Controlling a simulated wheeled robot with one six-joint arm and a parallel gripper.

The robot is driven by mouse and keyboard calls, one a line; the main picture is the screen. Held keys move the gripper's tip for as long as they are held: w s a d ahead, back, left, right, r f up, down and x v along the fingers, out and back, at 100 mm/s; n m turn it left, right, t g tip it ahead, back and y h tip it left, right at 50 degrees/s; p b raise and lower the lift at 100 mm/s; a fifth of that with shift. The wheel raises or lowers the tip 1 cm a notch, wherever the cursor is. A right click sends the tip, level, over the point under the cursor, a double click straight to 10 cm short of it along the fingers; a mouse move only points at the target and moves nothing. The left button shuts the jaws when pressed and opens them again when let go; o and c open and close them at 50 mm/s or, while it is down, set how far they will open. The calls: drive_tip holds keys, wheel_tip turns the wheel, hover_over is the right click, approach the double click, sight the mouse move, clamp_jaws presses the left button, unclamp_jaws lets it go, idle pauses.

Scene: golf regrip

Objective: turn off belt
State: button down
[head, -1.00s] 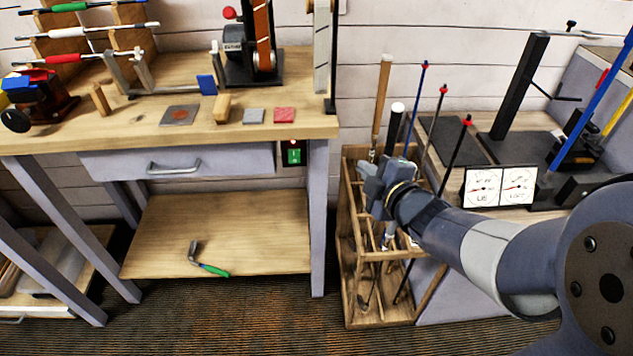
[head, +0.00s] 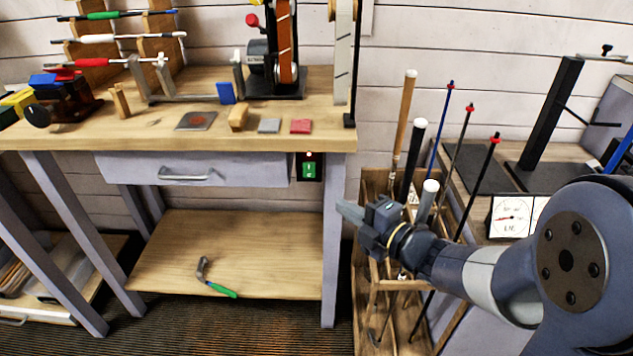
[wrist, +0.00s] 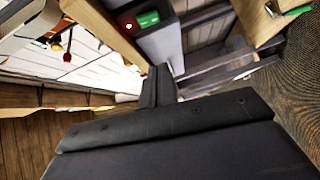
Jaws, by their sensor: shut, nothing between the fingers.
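The belt sander (head: 285,45) stands at the back of the workbench, with its orange-brown belt upright. A dark switch box (head: 309,167) with a green button and a small red part is on the bench front, right of the drawer. In the wrist view, the green button (wrist: 148,19) and a bright red spot (wrist: 128,26) show at the top, beyond the fingers. My gripper (head: 343,210) is shut and empty, below and right of the switch box in the head view, apart from it. The shut fingers also show in the wrist view (wrist: 158,75).
A wooden club rack (head: 368,185) with several upright shafts stands right beside my gripper and forearm. The bench's right leg (head: 331,240) is just left of the gripper. A green-handled hammer (head: 218,285) lies on the lower shelf (head: 180,260). A gauge panel (head: 512,217) is at right.

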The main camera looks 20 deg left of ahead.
approach(303, 175)
drive_tip(key=s+a, duration=0.1)
drive_tip(key=a, duration=0.2)
drive_tip(key=shift+w+a+f+b, duration=0.1)
drive_tip(key=shift+w+a+b, duration=0.25)
drive_tip(key=shift+w, duration=0.65)
drive_tip(key=shift+w+a+f+b, duration=0.15)
drive_tip(key=shift+w+a, duration=0.4)
drive_tip(key=shift+w, duration=0.4)
drive_tip(key=shift+r, duration=0.1)
